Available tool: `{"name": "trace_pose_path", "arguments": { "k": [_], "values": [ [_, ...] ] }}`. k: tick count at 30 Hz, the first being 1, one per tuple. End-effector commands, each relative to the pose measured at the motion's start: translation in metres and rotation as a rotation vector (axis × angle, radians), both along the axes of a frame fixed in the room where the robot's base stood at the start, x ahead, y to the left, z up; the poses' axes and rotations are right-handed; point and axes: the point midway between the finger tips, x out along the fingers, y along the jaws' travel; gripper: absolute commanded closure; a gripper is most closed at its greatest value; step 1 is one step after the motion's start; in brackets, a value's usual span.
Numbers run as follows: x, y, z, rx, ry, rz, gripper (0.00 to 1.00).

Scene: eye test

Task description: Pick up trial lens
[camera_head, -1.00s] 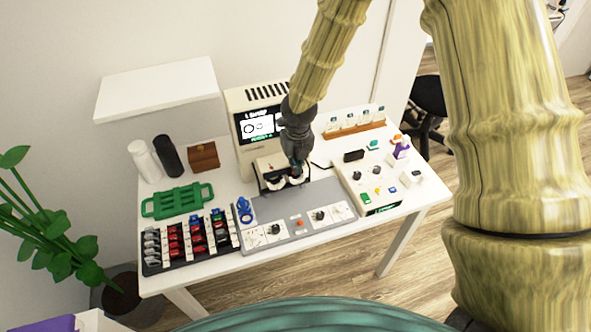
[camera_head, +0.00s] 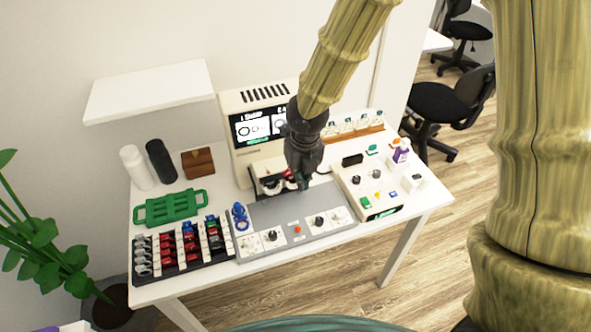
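Several small red, blue, green and clear-grey pieces, which look like trial lenses (camera_head: 190,247), stand in rows in a black and white tray (camera_head: 184,268) at the table's front left. My gripper (camera_head: 303,184) points down over the back part of a grey panel (camera_head: 262,213), just in front of a cream screen machine (camera_head: 240,158). It is to the right of the lens tray and well apart from it. The fingertips are small and dark, so I cannot tell whether they are open or hold anything. Red and white round parts (camera_head: 271,186) show at the machine's front, partly hidden by my gripper.
A green handled rack (camera_head: 170,208), brown box (camera_head: 198,162), black bottle (camera_head: 161,160) and white bottle (camera_head: 136,166) are at left. A control box (camera_head: 386,208) is at right, a wooden rack (camera_head: 361,134) behind it. A shelf (camera_head: 150,90) overhangs the left.

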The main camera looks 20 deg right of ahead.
Motion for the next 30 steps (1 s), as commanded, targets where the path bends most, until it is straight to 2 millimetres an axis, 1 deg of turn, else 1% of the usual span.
{"name": "trace_pose_path", "arguments": {
  "k": [1,6,12,18,27,29,30],
  "values": [
    [-0.012,0.000,-0.002,0.000,-0.001,0.001,1.00],
    [-0.044,0.001,0.002,-0.001,-0.001,0.002,1.00],
    [-0.068,0.002,0.005,0.000,0.000,0.000,1.00],
    [-0.078,0.002,0.007,0.001,0.000,-0.001,1.00],
    [-0.079,0.002,0.007,0.001,0.000,0.000,1.00],
    [-0.079,0.002,0.007,0.001,0.000,0.000,0.91],
    [-0.079,0.002,0.007,0.001,0.000,0.000,0.83]
  ]
}}
